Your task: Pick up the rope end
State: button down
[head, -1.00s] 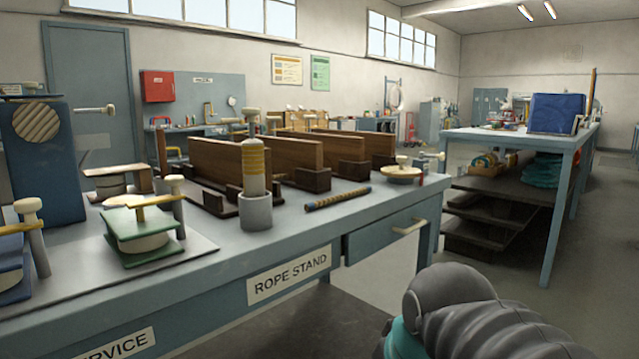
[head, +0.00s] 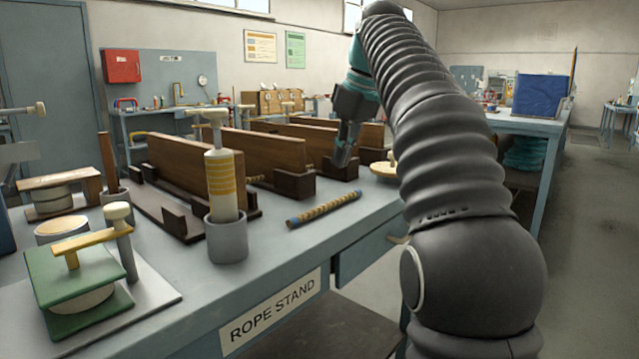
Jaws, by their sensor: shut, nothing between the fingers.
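The rope end (head: 323,209) looks like a short tan-and-dark striped rope piece with blue tips. It lies on the blue-grey bench top, near the front edge, right of a grey cup. My gripper (head: 341,163) points down above the bench, beyond the rope end and slightly to its right in the picture. Its fingers look closed and hold nothing. It is apart from the rope end, and its fingertips show in front of a dark wooden block.
A grey cup (head: 227,238) holds a white-and-yellow cylinder left of the rope end. Wooden boards (head: 192,168) stand upright in dark holders behind it. A round tan disc (head: 383,169) lies right of the gripper. A green clamp (head: 75,268) stands at front left.

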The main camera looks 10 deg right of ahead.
aim_at(329, 206)
jog(key=shift+n, duration=0.3)
jog(key=x, duration=0.5)
jog(key=w+b+x, duration=0.1)
jog(key=x, duration=0.3)
jog(key=shift+w+d+f, duration=0.1)
jog(key=shift+w+f, duration=0.1)
jog(key=shift+w, duration=0.15)
jog(key=shift+s, duration=0.1)
